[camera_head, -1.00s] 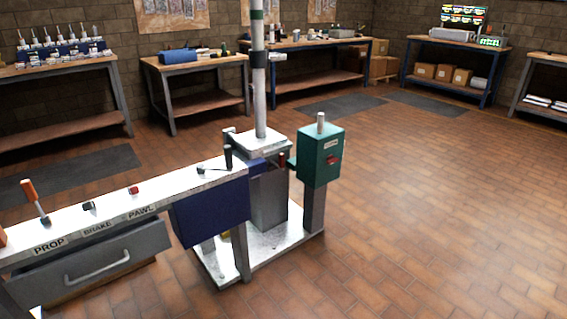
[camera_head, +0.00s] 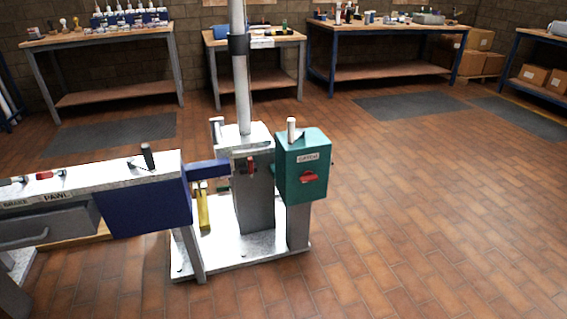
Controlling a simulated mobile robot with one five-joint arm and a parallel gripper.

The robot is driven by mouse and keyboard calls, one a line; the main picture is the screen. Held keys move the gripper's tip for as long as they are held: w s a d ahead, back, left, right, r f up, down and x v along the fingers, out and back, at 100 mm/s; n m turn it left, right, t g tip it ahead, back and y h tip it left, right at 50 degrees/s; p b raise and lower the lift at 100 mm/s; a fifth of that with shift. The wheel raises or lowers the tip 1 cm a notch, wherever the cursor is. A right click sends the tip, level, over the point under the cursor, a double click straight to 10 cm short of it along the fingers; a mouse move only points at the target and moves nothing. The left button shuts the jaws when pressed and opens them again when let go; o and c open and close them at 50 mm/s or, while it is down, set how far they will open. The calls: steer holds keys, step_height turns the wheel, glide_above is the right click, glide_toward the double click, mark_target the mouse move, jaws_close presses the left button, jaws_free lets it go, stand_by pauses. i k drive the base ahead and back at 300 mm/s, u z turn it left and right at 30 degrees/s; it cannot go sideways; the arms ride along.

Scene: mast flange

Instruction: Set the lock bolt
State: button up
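No part labelled as the lock bolt can be made out. A grey mast (camera_head: 240,90) stands upright on a pedestal (camera_head: 256,200) over a white base plate (camera_head: 235,250). A small red part (camera_head: 250,165) shows near the pedestal's top. A blue arm (camera_head: 208,169) reaches from the bench's blue end block (camera_head: 146,207) toward the pedestal; whether they touch is unclear. Right of the mast, a green box (camera_head: 302,165) on a grey post carries a red handle (camera_head: 308,177), a small label and a light peg (camera_head: 291,131) on top. My gripper is not in view.
A white-topped bench (camera_head: 100,177) at left has labels reading BRAKE and PAWL, a red-handled lever (camera_head: 50,174) and a dark upright lever (camera_head: 147,156). A yellow part (camera_head: 203,207) stands beside the pedestal. Workbenches line the back wall. The brick floor (camera_head: 430,220) at right is clear.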

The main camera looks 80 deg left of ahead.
mark_target(249, 163)
steer(key=i, duration=1.6)
steer(key=u, duration=0.45)
steer(key=k, duration=0.15)
steer(key=u, duration=2.75)
steer(key=i, duration=1)
steer(key=u, duration=0.4)
